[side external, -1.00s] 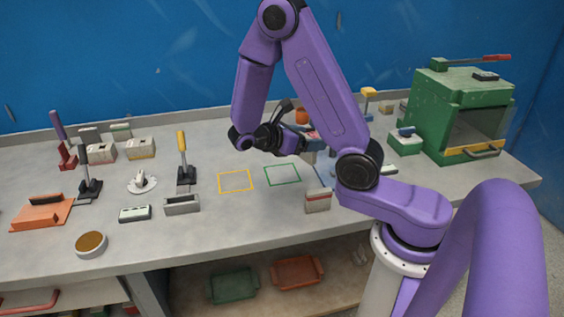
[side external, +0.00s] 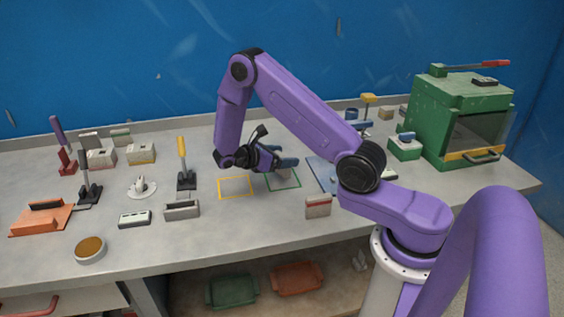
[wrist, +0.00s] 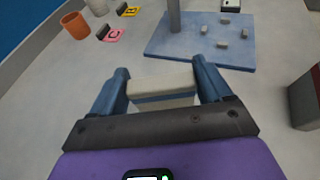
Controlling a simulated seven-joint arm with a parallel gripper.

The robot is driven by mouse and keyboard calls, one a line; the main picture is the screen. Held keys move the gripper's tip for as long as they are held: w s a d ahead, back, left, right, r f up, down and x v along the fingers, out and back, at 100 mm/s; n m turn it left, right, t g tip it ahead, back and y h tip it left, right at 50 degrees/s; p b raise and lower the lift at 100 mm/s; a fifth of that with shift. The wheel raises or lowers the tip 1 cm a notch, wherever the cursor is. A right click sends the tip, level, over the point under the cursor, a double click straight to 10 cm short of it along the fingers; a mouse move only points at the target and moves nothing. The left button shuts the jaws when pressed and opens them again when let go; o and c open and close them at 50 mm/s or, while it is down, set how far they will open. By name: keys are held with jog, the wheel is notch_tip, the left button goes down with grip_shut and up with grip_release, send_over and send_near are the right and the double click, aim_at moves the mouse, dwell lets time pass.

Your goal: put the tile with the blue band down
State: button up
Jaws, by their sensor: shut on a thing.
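The tile with the blue band (wrist: 162,90) is a cream block with a blue stripe. In the wrist view it sits between the two blue fingers of my gripper (wrist: 160,72), which is shut on it. In the side external view my gripper (side external: 284,163) is low over the area of the green outline (side external: 284,188) on the bench. The arm and fingers mostly hide the tile there. I cannot tell whether the tile touches the bench.
A yellow outline (side external: 236,198) lies left of the green one. A tile with a red band (side external: 318,205) stands near the front edge. A blue plate with pegs (wrist: 175,45) lies beyond my fingers in the wrist view. A green oven-like box (side external: 455,115) stands at the right.

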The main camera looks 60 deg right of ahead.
jog(key=shift+f, duration=0.95)
jog(key=shift+f, duration=0.15)
jog(key=o, duration=1.1)
